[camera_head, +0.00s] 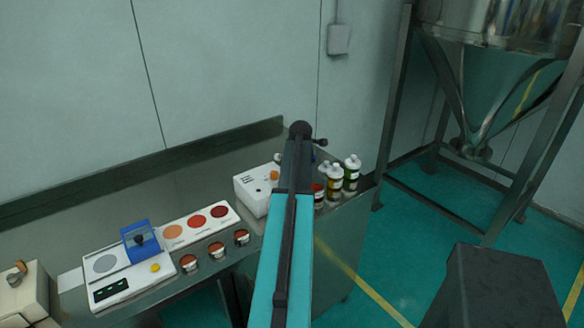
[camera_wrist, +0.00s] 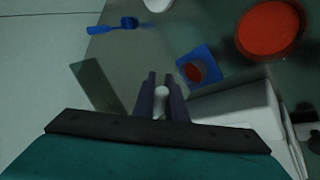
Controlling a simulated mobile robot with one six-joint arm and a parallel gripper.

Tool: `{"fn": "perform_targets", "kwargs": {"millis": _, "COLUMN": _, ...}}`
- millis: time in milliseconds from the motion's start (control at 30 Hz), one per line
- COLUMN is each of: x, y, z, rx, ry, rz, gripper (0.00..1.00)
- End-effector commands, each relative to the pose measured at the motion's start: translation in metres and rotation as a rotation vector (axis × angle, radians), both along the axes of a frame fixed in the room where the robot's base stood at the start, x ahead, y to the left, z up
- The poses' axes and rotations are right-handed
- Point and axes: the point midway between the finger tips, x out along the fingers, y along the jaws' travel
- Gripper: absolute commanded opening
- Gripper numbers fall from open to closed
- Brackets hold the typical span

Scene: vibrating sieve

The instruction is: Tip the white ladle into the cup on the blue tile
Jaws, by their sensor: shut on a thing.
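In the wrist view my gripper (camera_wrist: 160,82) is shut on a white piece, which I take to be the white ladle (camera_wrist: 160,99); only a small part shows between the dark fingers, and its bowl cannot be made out. The blue tile (camera_wrist: 184,59) lies just right of the fingertips. A cup with red contents (camera_wrist: 193,71) sits on it, apart from the fingers. In the head view my arm hides the fingers, the ladle and the tile.
A blue ladle-like tool (camera_wrist: 118,26) lies at upper left in the wrist view, and a large red disc (camera_wrist: 270,28) at upper right. In the head view, a white box (camera_head: 254,188), bottles (camera_head: 334,184), small cups (camera_head: 217,251) and a scale (camera_head: 112,284) stand on the bench.

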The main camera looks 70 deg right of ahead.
Motion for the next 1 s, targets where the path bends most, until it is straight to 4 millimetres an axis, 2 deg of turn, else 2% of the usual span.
{"fn": "perform_targets", "kwargs": {"millis": 33, "x": 0.016, "y": 0.004, "z": 0.011, "rx": -0.003, "ry": -0.001, "rz": 0.02, "gripper": 0.0}}
{"fn": "perform_targets", "kwargs": {"millis": 100, "x": 0.034, "y": 0.011, "z": 0.023, "rx": -0.002, "ry": -0.001, "rz": 0.042, "gripper": 0.0}}
{"fn": "perform_targets", "kwargs": {"millis": 233, "x": 0.07, "y": 0.026, "z": 0.038, "rx": 0.0, "ry": -0.001, "rz": 0.088, "gripper": 0.0}}
{"fn": "perform_targets", "kwargs": {"millis": 567, "x": 0.152, "y": 0.089, "z": 0.041, "rx": -0.001, "ry": 0.0, "rz": 0.116, "gripper": 0.0}}
{"fn": "perform_targets", "kwargs": {"millis": 1000, "x": 0.256, "y": 0.196, "z": 0.048, "rx": 0.0, "ry": 0.0, "rz": 0.137, "gripper": 0.0}}
